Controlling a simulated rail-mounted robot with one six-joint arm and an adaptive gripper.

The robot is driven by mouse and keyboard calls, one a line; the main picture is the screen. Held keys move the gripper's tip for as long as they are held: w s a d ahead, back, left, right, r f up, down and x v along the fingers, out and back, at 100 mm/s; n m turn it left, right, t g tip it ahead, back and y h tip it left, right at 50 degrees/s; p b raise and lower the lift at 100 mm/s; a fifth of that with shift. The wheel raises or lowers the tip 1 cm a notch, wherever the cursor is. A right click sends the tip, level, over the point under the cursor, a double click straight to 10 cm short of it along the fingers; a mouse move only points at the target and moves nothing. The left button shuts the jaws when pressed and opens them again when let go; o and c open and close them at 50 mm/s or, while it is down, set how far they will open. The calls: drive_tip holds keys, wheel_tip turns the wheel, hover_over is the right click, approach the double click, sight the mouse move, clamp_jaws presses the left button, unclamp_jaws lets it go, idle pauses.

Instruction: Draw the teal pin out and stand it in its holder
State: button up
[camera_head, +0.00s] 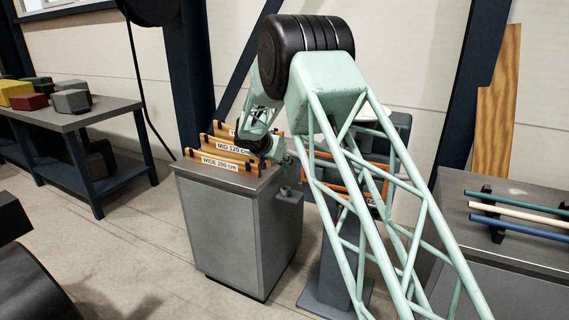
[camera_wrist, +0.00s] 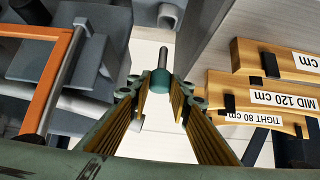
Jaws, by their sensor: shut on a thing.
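My gripper (camera_wrist: 160,92) is shut on the teal head of the pin (camera_wrist: 160,80) in the wrist view. The pin's bare grey shaft points away from the jaws and its tip shows clear against the pale floor. In the head view my gripper (camera_head: 284,159) is beside the right edge of the grey cabinet top; the pin is too small to make out there. A small grey socket bracket (camera_head: 288,194), which looks like the holder, sticks out from the cabinet's right side, below my gripper. It seems to show at the top of the wrist view (camera_wrist: 168,17), apart from the pin.
Wooden gauges labelled WIDE, MID and TIGHT (camera_head: 225,164) stand on the grey cabinet (camera_head: 230,225). An orange frame (camera_head: 345,178) on a grey stand is to its right. A rack of coloured rods (camera_head: 520,212) lies far right. A bench with blocks (camera_head: 75,110) is left.

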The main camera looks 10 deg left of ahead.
drive_tip(key=shift+b, duration=1.15)
drive_tip(key=shift+f+b, duration=0.8)
drive_tip(key=shift+f, duration=3.45)
drive_tip(key=shift+f, duration=0.1)
drive_tip(key=o, duration=1.1)
drive_tip(key=shift+c, duration=0.2)
drive_tip(key=shift+s, duration=0.1)
drive_tip(key=v, duration=1.2)
